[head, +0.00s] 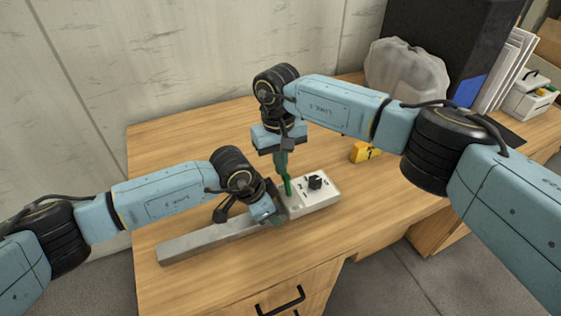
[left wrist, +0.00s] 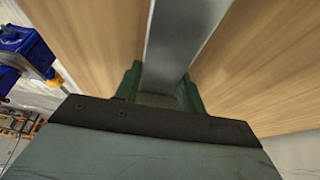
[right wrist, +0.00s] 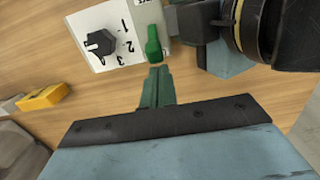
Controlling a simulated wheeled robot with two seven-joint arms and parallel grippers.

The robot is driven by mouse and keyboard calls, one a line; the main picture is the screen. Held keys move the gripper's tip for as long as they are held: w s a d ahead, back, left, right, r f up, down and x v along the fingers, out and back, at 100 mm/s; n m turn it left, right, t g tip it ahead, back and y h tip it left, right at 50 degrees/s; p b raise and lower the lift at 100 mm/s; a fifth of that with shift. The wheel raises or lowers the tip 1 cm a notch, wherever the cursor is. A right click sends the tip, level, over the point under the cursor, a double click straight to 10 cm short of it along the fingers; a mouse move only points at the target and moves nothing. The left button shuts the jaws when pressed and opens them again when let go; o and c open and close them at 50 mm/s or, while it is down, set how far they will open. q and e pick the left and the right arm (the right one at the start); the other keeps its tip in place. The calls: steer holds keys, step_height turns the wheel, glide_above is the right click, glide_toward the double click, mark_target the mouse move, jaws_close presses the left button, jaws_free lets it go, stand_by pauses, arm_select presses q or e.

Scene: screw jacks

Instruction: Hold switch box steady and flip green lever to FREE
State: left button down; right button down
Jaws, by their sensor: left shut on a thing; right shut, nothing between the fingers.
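The white switch box (head: 322,198) sits near the table's front edge, with a black knob (head: 315,182) and a green lever (head: 288,187). In the right wrist view the lever (right wrist: 153,44) stands at one edge of the box (right wrist: 108,12), beside the knob (right wrist: 99,43). A long grey bar (head: 200,242) runs left from the box. My left gripper (head: 270,216) is shut on this bar close to the box; the left wrist view shows the bar (left wrist: 185,35) between its fingers (left wrist: 160,85). My right gripper (right wrist: 157,72) is shut and empty, pointing down, fingertips close to the lever. Contact is unclear.
A yellow object (head: 364,152) lies on the table behind the box. A black case (head: 455,40) and a translucent container (head: 407,68) stand at the back right. The table's back left (head: 185,135) is clear.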

steer(key=shift+d+r+t, duration=0.1)
steer(key=shift+t, duration=0.5)
steer(key=shift+s+d+r+t+y, duration=0.1)
steer(key=shift+s+t+y, duration=0.1)
steer(key=shift+t+y, duration=0.3)
